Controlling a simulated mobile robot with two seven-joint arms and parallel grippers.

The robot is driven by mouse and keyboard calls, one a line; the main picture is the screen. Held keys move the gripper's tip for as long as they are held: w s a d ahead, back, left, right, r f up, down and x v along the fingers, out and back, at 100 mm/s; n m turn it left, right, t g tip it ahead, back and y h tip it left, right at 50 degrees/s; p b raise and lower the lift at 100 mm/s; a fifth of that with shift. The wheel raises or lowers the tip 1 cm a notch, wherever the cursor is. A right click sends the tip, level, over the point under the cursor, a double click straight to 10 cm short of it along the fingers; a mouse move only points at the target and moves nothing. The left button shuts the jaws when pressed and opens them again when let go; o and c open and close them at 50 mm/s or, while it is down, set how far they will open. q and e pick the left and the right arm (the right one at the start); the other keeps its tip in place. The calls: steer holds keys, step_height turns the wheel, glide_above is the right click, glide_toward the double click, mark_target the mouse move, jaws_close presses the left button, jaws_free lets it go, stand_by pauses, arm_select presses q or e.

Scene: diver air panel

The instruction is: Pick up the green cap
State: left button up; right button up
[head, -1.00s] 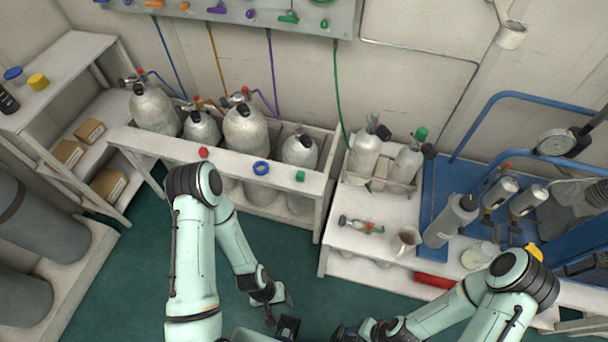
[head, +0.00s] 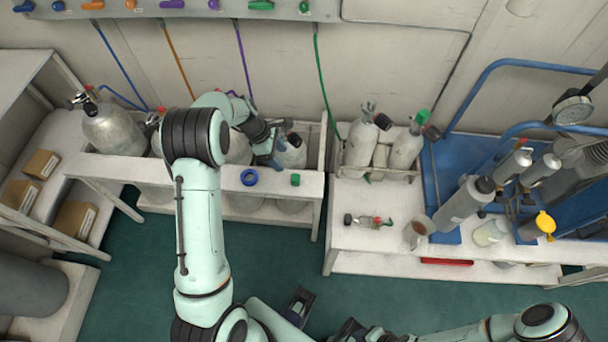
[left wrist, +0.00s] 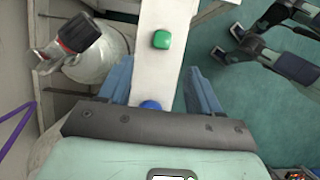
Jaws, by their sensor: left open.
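In the left wrist view the green cap (left wrist: 161,39) sits on the white ledge, beyond and between the fingertips. My left gripper (head: 275,158) is open and empty, above the rack just behind and left of the cap, not touching it. Its two blue fingers (left wrist: 162,85) show in the left wrist view.
Grey cylinders (head: 113,128) stand in the rack behind the ledge, one close to my left gripper. A side bench (head: 375,240) holds a mug (head: 418,232) and a small valve fitting (head: 368,221). Green floor lies open in front.

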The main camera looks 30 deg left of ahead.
arm_select(q)
glide_above(295, 177)
steer(key=a, duration=0.2)
steer(key=f, duration=0.6)
steer(key=shift+s+f+b, duration=0.2)
steer(key=shift+s+b, duration=0.15)
steer(key=shift+x, duration=3.1)
steer(key=shift+s, duration=0.2)
steer(key=c, duration=1)
steer(key=shift+r, duration=0.1)
step_height(295, 177, up, 20)
steer(key=shift+f+p, duration=0.1)
steer(key=shift+p, duration=1.1)
